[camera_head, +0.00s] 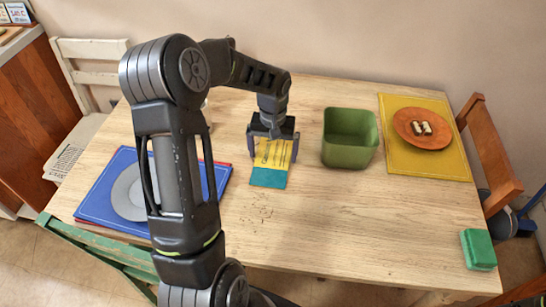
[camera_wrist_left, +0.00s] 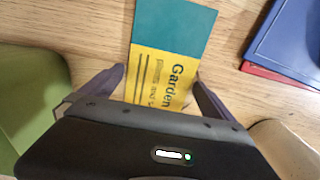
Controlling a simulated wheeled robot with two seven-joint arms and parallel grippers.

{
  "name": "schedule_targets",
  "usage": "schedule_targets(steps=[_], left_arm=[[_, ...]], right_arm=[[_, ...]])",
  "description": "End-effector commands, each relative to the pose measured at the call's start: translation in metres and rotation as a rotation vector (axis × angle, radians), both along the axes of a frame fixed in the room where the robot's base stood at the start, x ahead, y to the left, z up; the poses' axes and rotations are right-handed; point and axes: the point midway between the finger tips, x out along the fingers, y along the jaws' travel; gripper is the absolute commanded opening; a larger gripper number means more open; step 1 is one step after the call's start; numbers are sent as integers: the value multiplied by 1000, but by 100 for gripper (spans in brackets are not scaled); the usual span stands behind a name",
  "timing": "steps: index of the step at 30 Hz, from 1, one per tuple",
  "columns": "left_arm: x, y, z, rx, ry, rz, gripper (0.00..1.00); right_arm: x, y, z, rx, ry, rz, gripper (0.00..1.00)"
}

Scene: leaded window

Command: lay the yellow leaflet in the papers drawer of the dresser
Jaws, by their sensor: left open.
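The yellow leaflet (camera_head: 272,153) lies on the wooden table, with a teal band at its near end and dark print on the yellow part. In the left wrist view the leaflet (camera_wrist_left: 165,65) shows the word "Garden". My left gripper (camera_head: 272,158) is over the yellow part with its jaws open. Its two fingers (camera_wrist_left: 160,85) stand on either side of the leaflet, apart from its edges as far as I can tell. The far end of the leaflet is hidden by the gripper. The right gripper and the papers drawer are not in view.
A green bin (camera_head: 350,138) stands close to the right of the gripper. A blue mat (camera_head: 95,200) with a grey plate lies left. A yellow mat (camera_head: 440,165) holds an orange plate (camera_head: 422,128). A green block (camera_head: 478,250) sits at the right corner. The table's near middle is mostly clear, with crumbs.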

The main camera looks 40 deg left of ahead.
Motion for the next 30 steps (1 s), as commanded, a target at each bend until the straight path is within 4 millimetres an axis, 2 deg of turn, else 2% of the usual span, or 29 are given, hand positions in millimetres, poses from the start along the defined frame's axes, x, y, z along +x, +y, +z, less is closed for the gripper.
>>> schedule_targets(steps=[5,24,30], left_arm=[[0,0,0,0,0,0,99],[0,0,0,0,0,0,47],[0,0,2,0,-1,0,45]], right_arm=[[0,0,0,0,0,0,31],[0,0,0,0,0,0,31],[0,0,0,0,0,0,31]])
